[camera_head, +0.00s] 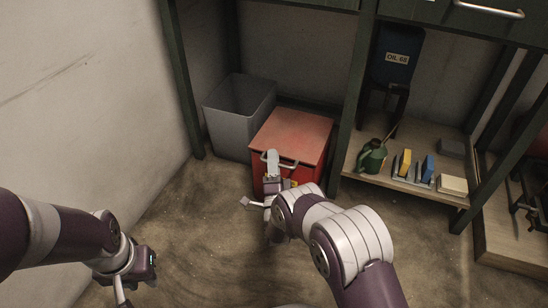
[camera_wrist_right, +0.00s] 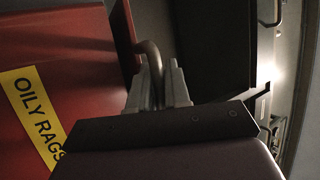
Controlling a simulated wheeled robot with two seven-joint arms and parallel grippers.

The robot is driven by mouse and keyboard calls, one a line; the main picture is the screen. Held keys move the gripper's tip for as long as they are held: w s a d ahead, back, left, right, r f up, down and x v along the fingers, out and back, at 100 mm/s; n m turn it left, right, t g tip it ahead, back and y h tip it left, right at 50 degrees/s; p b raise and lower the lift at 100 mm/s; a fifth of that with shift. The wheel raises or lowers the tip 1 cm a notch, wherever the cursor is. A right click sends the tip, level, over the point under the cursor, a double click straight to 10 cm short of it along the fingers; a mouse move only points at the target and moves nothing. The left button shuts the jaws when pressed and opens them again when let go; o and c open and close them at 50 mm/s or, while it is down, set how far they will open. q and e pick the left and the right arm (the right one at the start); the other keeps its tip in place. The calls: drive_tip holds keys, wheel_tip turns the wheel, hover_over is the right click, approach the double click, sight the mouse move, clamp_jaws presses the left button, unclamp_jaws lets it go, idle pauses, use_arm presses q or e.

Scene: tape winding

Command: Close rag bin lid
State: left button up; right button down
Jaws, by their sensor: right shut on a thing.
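The red rag bin (camera_head: 258,176) stands on the floor under the bench. Its flat red lid (camera_head: 295,131) lies over the top and looks down, though a small gap cannot be ruled out. My right gripper (camera_head: 272,160) is at the bin's front upper edge, shut on the lid's metal handle (camera_head: 289,164). In the right wrist view the fingers (camera_wrist_right: 160,85) close around the curved handle (camera_wrist_right: 150,55), beside the yellow "OILY RAGS" label (camera_wrist_right: 36,112). My left gripper (camera_head: 125,295) is low at the left, partly cut off by the frame; its fingers are unclear.
A grey open bin (camera_head: 229,131) stands directly left of the red bin. A bench leg (camera_head: 352,100) rises to its right. A low shelf (camera_head: 425,192) holds a green watering can (camera_head: 372,156) and yellow and blue items. The floor in front is clear.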

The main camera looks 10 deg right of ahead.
drive_tip(key=shift+s+a+f+y, duration=0.25)
drive_tip(key=shift+a+f+y, duration=0.1)
drive_tip(key=shift+f, duration=0.35)
drive_tip(key=c, duration=1.4)
unclamp_jaws()
drive_tip(key=shift+n, duration=0.3)
drive_tip(key=shift+c, duration=0.2)
drive_tip(key=shift+s, duration=0.35)
drive_tip(key=o, duration=1)
drive_tip(key=p+v, duration=0.3)
drive_tip(key=v, duration=0.1)
drive_tip(key=shift+s+a, duration=0.15)
drive_tip(key=shift+s, duration=0.25)
drive_tip(key=shift+c, duration=0.2)
drive_tip(key=shift+f+p+v, duration=0.2)
drive_tip(key=shift+p+v, duration=0.45)
drive_tip(key=shift+v, duration=0.55)
drive_tip(key=c, duration=1)
drive_tip(key=shift+o, duration=0.2)
drive_tip(key=p+v, duration=0.1)
drive_tip(key=v, duration=0.3)
drive_tip(key=shift+s+f, duration=0.15)
drive_tip(key=shift+s, duration=0.05)
